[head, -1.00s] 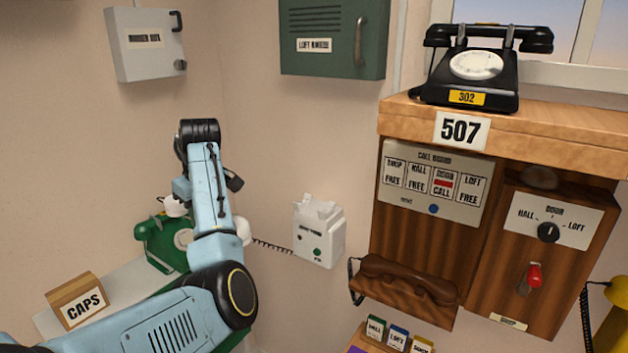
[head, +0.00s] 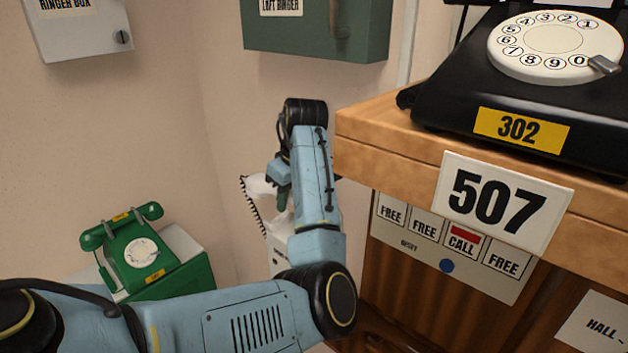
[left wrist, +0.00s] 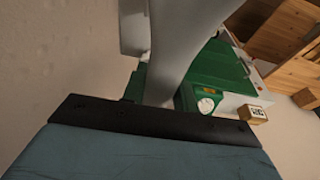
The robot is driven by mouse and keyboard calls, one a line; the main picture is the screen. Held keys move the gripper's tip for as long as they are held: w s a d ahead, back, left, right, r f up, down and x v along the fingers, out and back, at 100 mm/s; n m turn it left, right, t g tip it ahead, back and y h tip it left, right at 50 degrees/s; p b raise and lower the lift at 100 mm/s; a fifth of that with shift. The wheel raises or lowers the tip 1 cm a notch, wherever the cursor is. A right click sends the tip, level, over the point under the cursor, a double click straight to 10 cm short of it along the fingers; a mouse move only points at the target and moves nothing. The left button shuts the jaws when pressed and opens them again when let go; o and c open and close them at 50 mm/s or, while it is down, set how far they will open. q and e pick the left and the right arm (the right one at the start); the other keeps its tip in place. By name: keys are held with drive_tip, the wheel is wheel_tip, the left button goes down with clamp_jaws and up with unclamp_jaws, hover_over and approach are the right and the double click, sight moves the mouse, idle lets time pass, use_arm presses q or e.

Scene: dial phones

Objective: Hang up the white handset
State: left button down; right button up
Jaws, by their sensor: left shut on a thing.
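The white handset (head: 258,187) is in my left gripper (head: 281,190), near the white wall phone (head: 277,250). Its coiled cord hangs at its left end. My arm hides much of the handset and of the wall phone, so I cannot tell whether the two touch. In the left wrist view the handset (left wrist: 178,45) shows large and pale, rising from the gripper, whose fingertips are out of sight. My right gripper is not in view.
A green dial phone (head: 140,250) stands lower left. A wooden shelf (head: 390,135) with a black phone (head: 520,95) juts out close to the right of my arm. A green ringer box (head: 310,35) hangs above. The wall between left and centre is clear.

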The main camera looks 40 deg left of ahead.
use_arm(q)
drive_tip(key=shift+w+r, duration=0.1)
drive_tip(key=shift+w, duration=0.05)
drive_tip(key=shift+s+f, duration=0.35)
drive_tip(key=shift+s, duration=0.1)
drive_tip(key=shift+f, duration=0.3)
wheel_tip(320, 180, down, 3)
drive_tip(key=shift+w+r+b, duration=0.1)
drive_tip(key=shift+r+b, duration=0.1)
drive_tip(key=shift+b, duration=0.3)
drive_tip(key=shift+f+b, duration=0.35)
drive_tip(key=shift+f, duration=0.25)
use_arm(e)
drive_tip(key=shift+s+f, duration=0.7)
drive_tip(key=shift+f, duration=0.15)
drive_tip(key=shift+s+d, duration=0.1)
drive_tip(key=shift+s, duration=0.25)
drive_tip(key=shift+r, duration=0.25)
use_arm(q)
drive_tip(key=shift+d+p, duration=0.1)
drive_tip(key=shift+p, duration=0.55)
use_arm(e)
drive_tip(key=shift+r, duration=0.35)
